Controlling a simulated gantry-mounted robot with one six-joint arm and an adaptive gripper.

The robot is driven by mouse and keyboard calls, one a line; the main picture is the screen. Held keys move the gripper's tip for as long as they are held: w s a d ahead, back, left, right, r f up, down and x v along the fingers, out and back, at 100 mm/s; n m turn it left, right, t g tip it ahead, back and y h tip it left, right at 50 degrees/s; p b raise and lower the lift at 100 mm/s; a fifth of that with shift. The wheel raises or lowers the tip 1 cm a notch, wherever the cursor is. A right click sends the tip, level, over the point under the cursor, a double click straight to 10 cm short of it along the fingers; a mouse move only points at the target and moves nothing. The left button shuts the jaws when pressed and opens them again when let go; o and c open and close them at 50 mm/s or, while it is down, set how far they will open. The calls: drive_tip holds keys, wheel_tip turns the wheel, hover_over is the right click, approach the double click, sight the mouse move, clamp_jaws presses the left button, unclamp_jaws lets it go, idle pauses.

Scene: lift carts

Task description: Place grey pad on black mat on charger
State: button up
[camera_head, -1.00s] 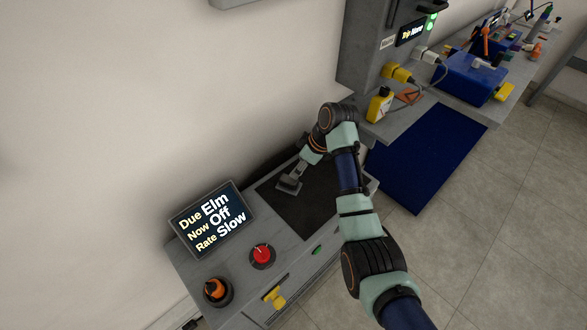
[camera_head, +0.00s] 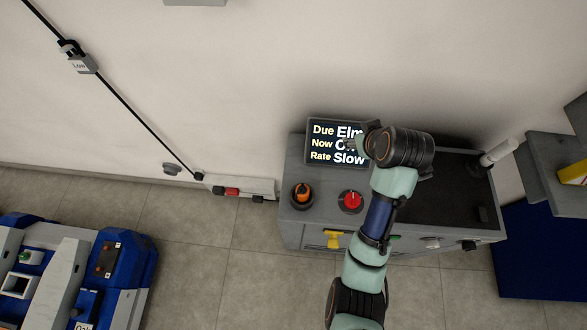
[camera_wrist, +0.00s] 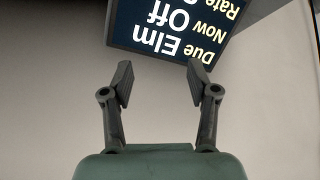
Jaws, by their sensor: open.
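The charger (camera_head: 300,225) is a grey bench-like unit with a display screen (camera_head: 322,155) reading "Due Elm, Now Off, Rate Slow". The black mat (camera_head: 455,190) covers the right part of its top. My gripper (camera_head: 352,145) is in front of the screen, left of the mat; its fingers are hard to make out there. In the wrist view my gripper (camera_wrist: 160,82) is open with nothing between its fingers, and the screen is close beyond them. I cannot pick out the grey pad; my arm hides part of the mat.
An orange-topped knob (camera_head: 302,194), a red knob (camera_head: 351,200) and a yellow handle (camera_head: 333,239) are on the charger. A blue floor mat (camera_head: 545,255) lies at right; blue-white equipment (camera_head: 75,275) stands at left.

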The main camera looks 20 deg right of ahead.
drive_tip(key=s+a+r+t, duration=0.2)
drive_tip(key=a+r, duration=0.1)
drive_tip(key=a, duration=0.6)
drive_tip(key=s+a+r+t+y, duration=0.1)
drive_tip(key=s+a+r, duration=0.2)
drive_tip(key=a, duration=0.6)
drive_tip(key=s+a+r+t, duration=0.2)
drive_tip(key=a+r, duration=0.1)
drive_tip(key=a, duration=0.6)
drive_tip(key=shift+s+a+t+y, duration=0.15)
drive_tip(key=shift+a+t+y, duration=0.15)
drive_tip(key=shift+a+y, duration=0.1)
